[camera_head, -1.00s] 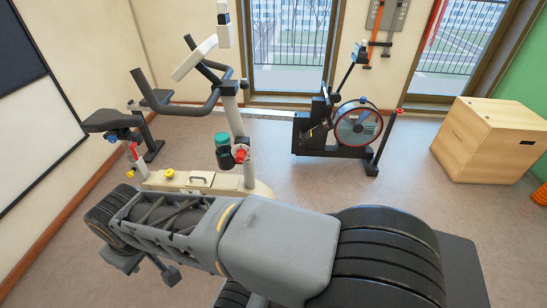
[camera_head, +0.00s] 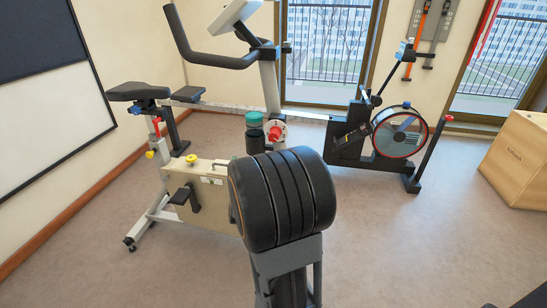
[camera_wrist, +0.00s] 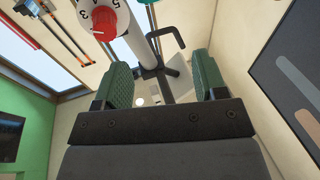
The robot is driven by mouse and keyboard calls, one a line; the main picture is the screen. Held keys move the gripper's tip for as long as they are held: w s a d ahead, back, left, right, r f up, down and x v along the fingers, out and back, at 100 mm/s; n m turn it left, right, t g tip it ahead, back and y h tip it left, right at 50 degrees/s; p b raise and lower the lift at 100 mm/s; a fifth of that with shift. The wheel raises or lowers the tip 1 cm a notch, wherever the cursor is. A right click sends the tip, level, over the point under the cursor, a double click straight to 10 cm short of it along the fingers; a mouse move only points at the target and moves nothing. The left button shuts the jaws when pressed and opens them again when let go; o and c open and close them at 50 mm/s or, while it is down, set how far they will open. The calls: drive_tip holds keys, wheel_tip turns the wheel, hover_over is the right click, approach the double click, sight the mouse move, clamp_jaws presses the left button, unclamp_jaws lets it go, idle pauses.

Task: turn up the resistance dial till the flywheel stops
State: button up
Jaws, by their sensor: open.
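The resistance dial is a red knob on a white numbered face (camera_head: 275,133), on the exercise bike's post. In the wrist view the red knob (camera_wrist: 104,22) is at the top, left of centre, with part of its face cut off. I cannot read its setting. My gripper (camera_wrist: 162,82) is open with two green-padded fingers and nothing between them. The knob lies beyond the left finger, outside the gap, apart from it. A wheel with a red rim (camera_head: 400,131) stands on a separate black machine at right; I cannot tell whether it turns. In the head view my arm hides the gripper.
A dark bottle with a teal lid (camera_head: 255,120) sits just left of the dial. The handlebar (camera_head: 210,60) is above, the beige bike casing (camera_head: 190,205) below. A wooden box (camera_head: 520,160) stands at right. Floor at lower left is clear.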

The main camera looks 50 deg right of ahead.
sight(273, 138)
drive_tip(key=s+d+f+m+g+h+b, duration=0.2)
drive_tip(key=s+d+f+h+b, duration=0.15)
drive_tip(key=d+h, duration=0.2)
drive_tip(key=shift+h, duration=0.25)
drive_tip(key=x, duration=1.2)
drive_tip(key=shift+w+r, duration=0.1)
drive_tip(key=shift+r, duration=0.35)
drive_tip(key=c, duration=0.9)
drive_tip(key=shift+f, duration=0.1)
